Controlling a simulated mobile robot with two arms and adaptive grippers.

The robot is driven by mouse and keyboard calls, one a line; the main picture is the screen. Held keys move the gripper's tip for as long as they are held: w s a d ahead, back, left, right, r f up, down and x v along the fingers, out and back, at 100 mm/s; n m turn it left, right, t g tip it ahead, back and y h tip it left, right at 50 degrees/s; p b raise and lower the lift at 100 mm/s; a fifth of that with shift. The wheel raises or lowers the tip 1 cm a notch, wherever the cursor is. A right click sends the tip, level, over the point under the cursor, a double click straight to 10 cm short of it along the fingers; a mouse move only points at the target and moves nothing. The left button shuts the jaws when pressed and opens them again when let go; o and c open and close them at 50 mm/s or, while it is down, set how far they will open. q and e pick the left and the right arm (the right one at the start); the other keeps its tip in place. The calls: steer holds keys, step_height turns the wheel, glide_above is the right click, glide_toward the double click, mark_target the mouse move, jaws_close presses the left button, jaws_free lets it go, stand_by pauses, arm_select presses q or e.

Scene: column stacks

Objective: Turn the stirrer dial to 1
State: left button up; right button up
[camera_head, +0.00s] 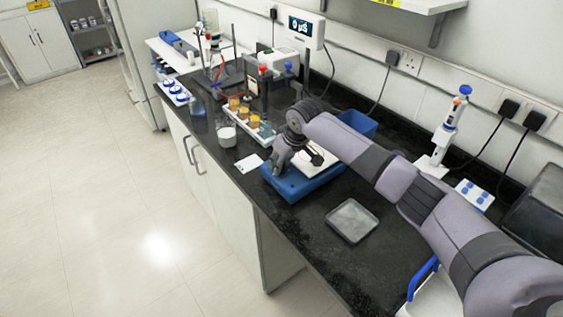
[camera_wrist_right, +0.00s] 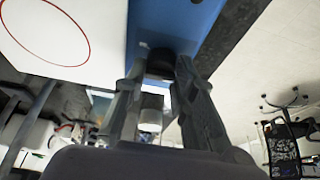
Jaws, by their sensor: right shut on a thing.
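The stirrer is a blue box (camera_head: 318,192) with a white top plate, standing on the black bench in the middle of the head view. In the right wrist view its blue side (camera_wrist_right: 195,22) and its white plate (camera_wrist_right: 40,40) with a red ring show. The dial (camera_wrist_right: 160,62) is a dark knob on the blue side. My right gripper (camera_head: 277,172) reaches down to the stirrer's near left side. In the wrist view its two fingers (camera_wrist_right: 163,70) are shut on the dial. The dial's marks and setting cannot be read. My left gripper is not in view.
A rack (camera_head: 248,120) with orange-filled containers and a white-filled beaker (camera_head: 226,133) stand beyond the stirrer. A grey tray (camera_head: 352,221) lies nearer. A blue bin (camera_head: 358,124) stands behind my right arm, and a pipette on a stand (camera_head: 446,130) is by the wall.

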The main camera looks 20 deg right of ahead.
steer(key=shift+r, duration=0.1)
jaws_close()
steer(key=shift+a+m+p, duration=0.1)
steer(key=shift+m+p, duration=0.2)
steer(key=shift+p, duration=0.3)
steer(key=m+p, duration=0.2)
steer(key=m+h+p, duration=0.1)
steer(key=p, duration=0.1)
steer(key=shift+s+a+r+m+h+p, duration=0.1)
steer(key=shift+a+r+m+h+p, duration=0.05)
steer(key=shift+m+h+p, duration=0.2)
steer(key=m+h+p, duration=0.1)
steer(key=m, duration=0.2)
steer(key=shift+p, duration=0.35)
steer(key=shift+a+f+m+g+h+p, duration=0.15)
steer(key=shift+m+h, duration=0.15)
steer(key=shift+m, duration=0.35)
steer(key=shift+d+f+m+g+h+p, duration=0.15)
steer(key=shift+m+h, duration=0.1)
steer(key=shift+m, duration=0.35)
steer(key=shift+a+m, duration=0.15)
steer(key=shift+m, duration=0.65)
steer(key=shift+w+r+m+g+h+b, duration=0.15)
steer(key=shift+m+g+h+b, duration=0.35)
steer(key=shift+m, duration=0.6)
